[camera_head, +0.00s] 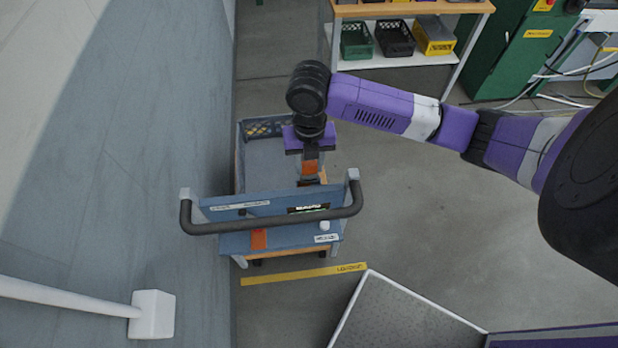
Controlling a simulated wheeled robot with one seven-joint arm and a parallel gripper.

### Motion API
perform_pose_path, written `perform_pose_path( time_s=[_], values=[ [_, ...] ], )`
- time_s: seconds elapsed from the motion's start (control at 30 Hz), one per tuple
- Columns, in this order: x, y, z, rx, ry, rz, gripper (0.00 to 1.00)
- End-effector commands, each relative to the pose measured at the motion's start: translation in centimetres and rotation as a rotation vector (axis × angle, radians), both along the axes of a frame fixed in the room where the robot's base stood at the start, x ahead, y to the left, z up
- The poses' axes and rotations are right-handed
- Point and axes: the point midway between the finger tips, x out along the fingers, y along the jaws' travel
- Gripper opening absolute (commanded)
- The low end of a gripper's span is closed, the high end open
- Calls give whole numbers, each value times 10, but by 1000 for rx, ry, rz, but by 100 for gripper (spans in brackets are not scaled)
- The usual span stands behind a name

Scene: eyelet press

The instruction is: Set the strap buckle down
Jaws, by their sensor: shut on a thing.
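My gripper (310,172) hangs pointing down over the blue trolley (285,203), behind its dark push handle as seen from here. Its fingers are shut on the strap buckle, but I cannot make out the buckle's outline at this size. A small dark patch shows at the fingertips, just above the trolley's raised blue panel. I cannot tell whether the buckle touches any surface.
A wall (180,150) runs close on the left. Open floor (430,220) lies right.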

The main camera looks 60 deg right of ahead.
Motion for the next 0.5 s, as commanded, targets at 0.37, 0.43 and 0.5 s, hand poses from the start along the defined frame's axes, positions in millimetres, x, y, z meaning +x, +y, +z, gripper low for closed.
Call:
perform_pose_path(
  time_s=[0.37,0.43,0.5],
  values=[
    [0,0,-42,2,1,-2,0],
    [-1,0,-53,2,3,-2,0],
    [0,0,-63,2,2,-3,0]
  ],
)
